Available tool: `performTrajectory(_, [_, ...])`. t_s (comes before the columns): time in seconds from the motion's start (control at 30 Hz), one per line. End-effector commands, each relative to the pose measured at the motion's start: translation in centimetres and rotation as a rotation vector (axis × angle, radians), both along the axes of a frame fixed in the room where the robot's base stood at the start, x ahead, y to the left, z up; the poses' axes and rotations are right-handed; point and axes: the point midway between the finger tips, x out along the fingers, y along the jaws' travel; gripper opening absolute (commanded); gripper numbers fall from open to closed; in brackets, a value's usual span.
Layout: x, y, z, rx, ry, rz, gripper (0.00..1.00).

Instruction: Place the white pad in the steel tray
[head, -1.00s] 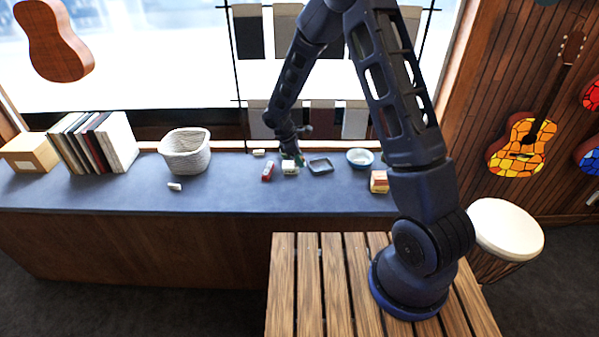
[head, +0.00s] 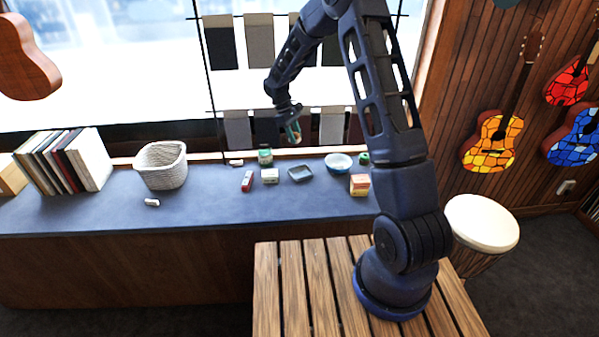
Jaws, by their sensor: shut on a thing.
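My gripper (head: 294,136) is raised above the back of the counter, over and behind the steel tray. A small whitish block (head: 270,177) sits just left of the tray.
On the counter (head: 210,200) are a red item (head: 247,181), a green jar (head: 265,156), a light-blue bowl (head: 338,162), an orange-red box (head: 360,185), a woven basket (head: 162,167) and small white pieces (head: 152,202). The counter's front strip is mostly clear.

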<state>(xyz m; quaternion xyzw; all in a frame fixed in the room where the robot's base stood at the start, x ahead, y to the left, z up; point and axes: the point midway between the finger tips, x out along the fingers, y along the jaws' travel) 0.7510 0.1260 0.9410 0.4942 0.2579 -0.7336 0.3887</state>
Motion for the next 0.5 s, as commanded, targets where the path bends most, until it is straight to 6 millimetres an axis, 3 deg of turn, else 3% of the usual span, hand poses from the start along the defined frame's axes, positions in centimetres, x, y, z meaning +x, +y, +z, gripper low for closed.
performTrajectory(0.1, [1.8, -1.6, 0.1, 0.001, 0.004, -0.110, 0.12])
performTrajectory(0.27, [2.8, -2.6, -0.2, 0.001, 0.009, -0.179, 0.12])
performTrajectory(0.5, [2.8, -2.7, -4.4, 0.000, 0.011, -0.189, 0.12])
